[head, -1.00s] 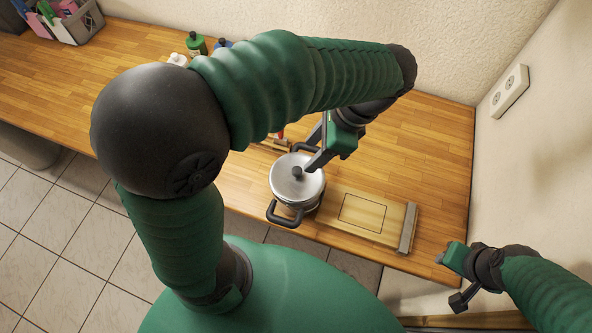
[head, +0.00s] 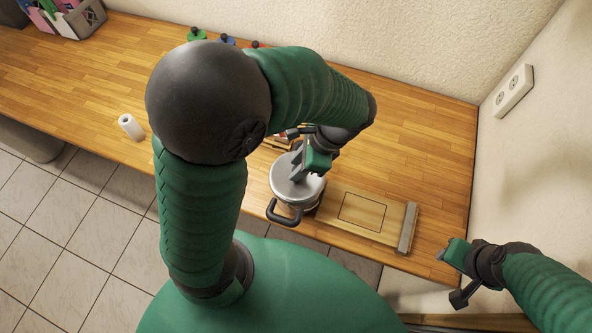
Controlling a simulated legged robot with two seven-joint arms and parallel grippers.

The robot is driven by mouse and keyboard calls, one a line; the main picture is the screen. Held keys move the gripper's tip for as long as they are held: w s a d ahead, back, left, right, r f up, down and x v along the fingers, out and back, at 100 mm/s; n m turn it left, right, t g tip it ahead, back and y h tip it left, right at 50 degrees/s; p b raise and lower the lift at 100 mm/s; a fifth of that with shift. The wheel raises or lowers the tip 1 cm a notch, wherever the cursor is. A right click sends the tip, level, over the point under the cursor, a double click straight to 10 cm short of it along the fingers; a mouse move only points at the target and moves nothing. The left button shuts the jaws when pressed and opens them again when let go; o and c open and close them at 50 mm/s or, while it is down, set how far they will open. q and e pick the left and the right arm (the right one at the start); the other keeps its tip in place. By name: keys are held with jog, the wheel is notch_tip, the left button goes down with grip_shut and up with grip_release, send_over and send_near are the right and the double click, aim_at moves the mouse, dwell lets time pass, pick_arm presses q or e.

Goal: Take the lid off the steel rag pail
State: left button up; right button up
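The steel rag pail (head: 287,212) stands on the wooden worktop, with a dark loop handle at its near side. Its round steel lid (head: 281,181) sits on top. My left gripper (head: 295,153) is over the lid, coming in from the upper right. Its fingers look spread, with one low over the middle of the lid where the knob is hidden; contact cannot be made out. My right gripper (head: 450,278) is open and empty, off the worktop's right front edge.
A wooden board (head: 340,209) with a square outline and a grey end strip (head: 408,228) lies right of the pail. A white roll (head: 131,127) stands left. Bottles with green, blue and red tops (head: 227,40) and a grey caddy (head: 80,20) are behind. The worktop's back right is clear.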

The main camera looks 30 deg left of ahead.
pick_arm(q)
jog(key=shift+s+d+r, duration=0.15)
jog(key=shift+d, duration=0.15)
grip_shut()
jog(key=shift+a, duration=0.1)
